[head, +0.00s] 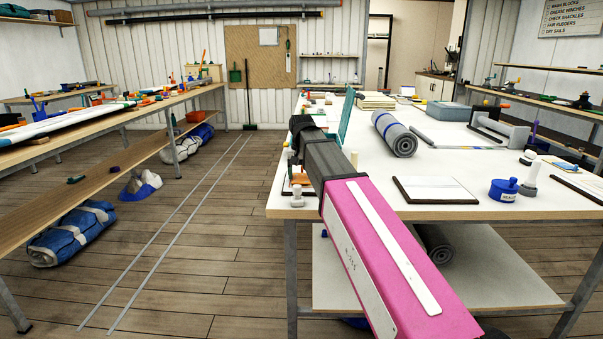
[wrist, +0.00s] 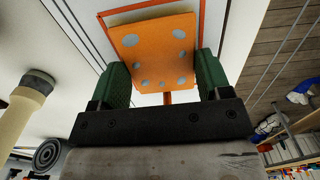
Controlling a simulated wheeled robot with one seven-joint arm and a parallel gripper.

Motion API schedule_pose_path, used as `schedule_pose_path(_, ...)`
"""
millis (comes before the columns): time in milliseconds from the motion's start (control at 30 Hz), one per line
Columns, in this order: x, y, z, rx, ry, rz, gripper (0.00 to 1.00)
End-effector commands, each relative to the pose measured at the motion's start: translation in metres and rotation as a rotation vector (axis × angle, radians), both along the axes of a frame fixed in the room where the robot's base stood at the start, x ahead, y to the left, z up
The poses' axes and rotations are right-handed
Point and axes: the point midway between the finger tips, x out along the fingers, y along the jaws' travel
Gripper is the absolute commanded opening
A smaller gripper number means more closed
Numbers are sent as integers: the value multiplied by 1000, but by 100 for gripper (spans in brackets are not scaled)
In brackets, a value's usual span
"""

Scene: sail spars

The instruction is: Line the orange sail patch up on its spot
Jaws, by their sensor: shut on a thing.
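The orange sail patch (wrist: 152,50), a flat block with several grey dots, is between the green fingers of my gripper (wrist: 160,68) in the wrist view. My gripper is shut on it. An orange outline (wrist: 196,8) on the white surface behind shows past the patch's top and right edges, so patch and outline do not look fully matched. I cannot tell whether the patch touches the surface. In the head view my arm hides most of the gripper; a small orange part (head: 300,177) shows at the table's left end.
The white worktable (head: 460,175) holds a grey roll (head: 395,134), a white board (head: 437,190) and a blue pot (head: 503,190). A beige post (wrist: 22,110) stands left of my gripper in the wrist view.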

Motion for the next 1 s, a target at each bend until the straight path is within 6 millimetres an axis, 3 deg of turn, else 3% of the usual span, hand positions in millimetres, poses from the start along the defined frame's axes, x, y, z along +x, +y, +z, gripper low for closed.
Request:
schedule_pose_path(467, 0, 0, -9, 0, -1, 0, 54)
schedule_pose_path(500, 0, 0, -9, 0, -1, 0, 78)
schedule_pose_path(567, 0, 0, -9, 0, -1, 0, 97)
schedule_pose_path(600, 0, 0, -9, 0, -1, 0, 100)
schedule_pose_path(733, 0, 0, -9, 0, -1, 0, 100)
schedule_pose_path(767, 0, 0, -9, 0, 0, 0, 92)
schedule_pose_path(1000, 0, 0, -9, 0, 0, 0, 92)
